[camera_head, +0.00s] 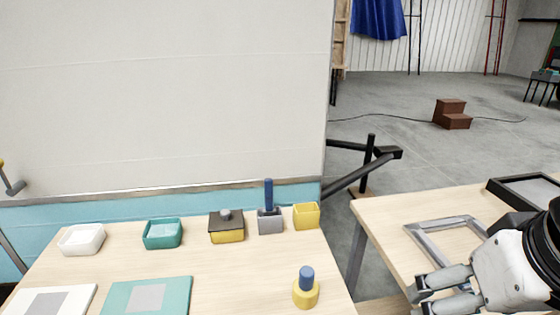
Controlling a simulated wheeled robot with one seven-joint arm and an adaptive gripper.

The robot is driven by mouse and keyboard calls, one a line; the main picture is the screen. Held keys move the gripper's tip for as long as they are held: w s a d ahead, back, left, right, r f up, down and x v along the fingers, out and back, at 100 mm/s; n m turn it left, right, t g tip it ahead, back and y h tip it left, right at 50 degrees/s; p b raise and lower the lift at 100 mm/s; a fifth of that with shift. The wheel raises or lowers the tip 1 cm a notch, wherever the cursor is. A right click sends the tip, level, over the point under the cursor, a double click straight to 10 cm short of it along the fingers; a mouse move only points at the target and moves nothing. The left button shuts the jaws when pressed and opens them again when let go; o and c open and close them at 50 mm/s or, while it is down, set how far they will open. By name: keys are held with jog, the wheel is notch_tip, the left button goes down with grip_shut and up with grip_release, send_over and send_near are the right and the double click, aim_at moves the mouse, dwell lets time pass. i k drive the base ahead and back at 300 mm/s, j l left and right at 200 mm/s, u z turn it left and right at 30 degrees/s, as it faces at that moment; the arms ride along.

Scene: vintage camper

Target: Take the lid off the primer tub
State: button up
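A yellow tub (228,237) with a dark lid (225,218) stands near the back of the left table. The lid sits on top of the tub and has a round grey knob (225,213). It looks like the primer tub, though no label shows. Part of the gripper is cut off by the picture's bottom edge.
A white tub (82,240), teal tub (163,234), grey holder (270,222) with blue handle and open yellow tub (306,216) line the back. A gap separates the right table (385,215).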

aim_at(225, 219)
jog(key=j, duration=0.95)
jog(key=i+j, duration=0.3)
jog(key=j, duration=0.15)
jog(key=i+j+u, duration=0.1)
jog(key=i+j, duration=0.2)
jog(key=j, duration=0.15)
